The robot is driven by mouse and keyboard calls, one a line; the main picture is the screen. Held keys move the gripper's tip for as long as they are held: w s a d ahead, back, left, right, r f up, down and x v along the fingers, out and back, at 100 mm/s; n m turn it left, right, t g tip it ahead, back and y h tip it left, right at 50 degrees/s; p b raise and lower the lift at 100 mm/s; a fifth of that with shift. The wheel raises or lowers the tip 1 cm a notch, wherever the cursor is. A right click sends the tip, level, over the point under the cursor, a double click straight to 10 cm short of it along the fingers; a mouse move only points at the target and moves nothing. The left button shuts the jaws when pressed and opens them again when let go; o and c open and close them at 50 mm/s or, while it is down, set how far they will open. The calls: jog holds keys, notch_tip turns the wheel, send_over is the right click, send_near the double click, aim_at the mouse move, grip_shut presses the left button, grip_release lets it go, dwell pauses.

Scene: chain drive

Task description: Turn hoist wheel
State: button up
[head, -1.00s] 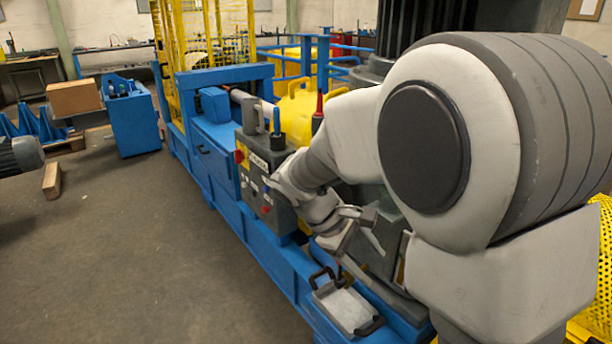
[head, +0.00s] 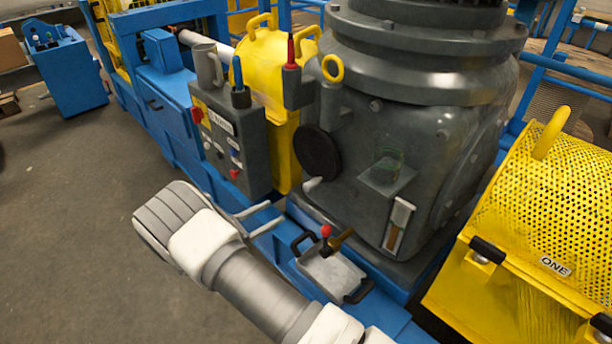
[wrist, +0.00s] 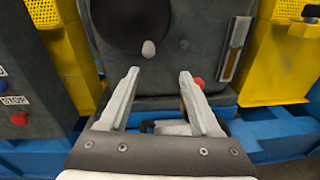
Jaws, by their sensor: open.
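The hoist wheel (head: 318,152) is a dark round disc on the side of the grey gearbox housing. A pale handle knob (head: 312,184) sticks out at its lower edge. In the wrist view the wheel (wrist: 130,22) is at the top, partly cut off, with its knob (wrist: 149,48) just beyond and between the fingertips. My gripper (head: 275,211) is open and empty, below and left of the knob in the head view, fingers pointing toward the machine. In the wrist view both fingers (wrist: 159,73) are spread apart and appear clear of the knob.
A control box (head: 228,138) with buttons stands left of the wheel. A grey plate (head: 332,272) with black handles and a red-knobbed lever (head: 326,232) lies below it. A yellow perforated guard (head: 535,220) is at right. The floor (head: 90,230) at left is clear.

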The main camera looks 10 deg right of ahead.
jog(key=w+a+f+n+t, duration=0.1)
jog(key=f, duration=0.1)
jog(key=b, duration=0.1)
send_near(310, 187)
jog(key=x, duration=0.7)
jog(key=f+x, duration=0.1)
jog(key=x, duration=0.3)
jog(key=shift+w+a, duration=0.25)
jog(key=shift+w, duration=0.2)
grip_shut()
dwell(0.7)
